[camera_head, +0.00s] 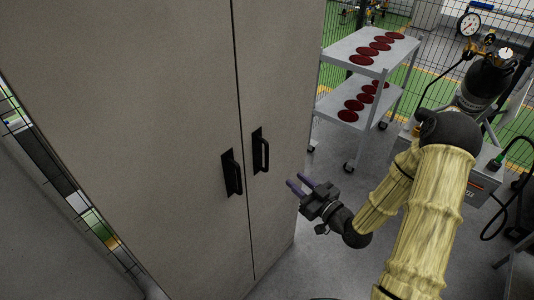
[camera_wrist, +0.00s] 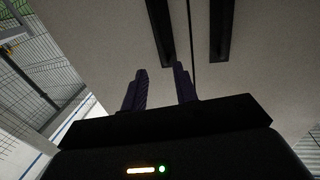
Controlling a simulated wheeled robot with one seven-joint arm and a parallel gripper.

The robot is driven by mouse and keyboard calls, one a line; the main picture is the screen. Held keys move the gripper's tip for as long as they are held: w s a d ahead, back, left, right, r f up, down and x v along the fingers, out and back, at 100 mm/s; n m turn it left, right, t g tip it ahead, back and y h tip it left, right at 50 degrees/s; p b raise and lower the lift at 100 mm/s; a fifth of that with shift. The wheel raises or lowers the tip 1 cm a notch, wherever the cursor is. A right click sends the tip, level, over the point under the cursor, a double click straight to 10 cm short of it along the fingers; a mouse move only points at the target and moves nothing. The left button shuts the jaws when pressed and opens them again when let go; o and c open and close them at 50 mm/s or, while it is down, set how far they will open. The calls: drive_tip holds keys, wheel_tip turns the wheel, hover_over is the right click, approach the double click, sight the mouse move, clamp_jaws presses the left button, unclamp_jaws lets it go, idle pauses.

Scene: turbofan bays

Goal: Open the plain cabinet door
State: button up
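The plain cabinet (camera_head: 180,90) is beige and fills the left and middle of the head view, with two doors split by a dark vertical seam. Each door has a black handle by the seam: the left handle (camera_head: 232,173) and the right handle (camera_head: 261,151). Both doors look shut. My gripper (camera_head: 297,185) is to the right of and a little below the right handle, apart from it. Its two purple fingers are spread with nothing between them. In the wrist view the fingers (camera_wrist: 160,90) point toward the cabinet face, with two dark handles (camera_wrist: 161,30) beyond them.
A grey two-shelf cart (camera_head: 345,75) with several dark red discs stands behind the cabinet on the right. A gas cylinder with gauges (camera_head: 482,80) stands at the far right. Grey floor (camera_head: 315,235) is clear in front of the cabinet. Mesh fencing (camera_wrist: 35,70) shows left in the wrist view.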

sight(267, 155)
drive_tip(key=p+x, duration=0.5)
drive_tip(key=x, duration=0.9)
drive_tip(key=shift+w+a, duration=0.25)
drive_tip(key=shift+w, duration=0.05)
clamp_jaws()
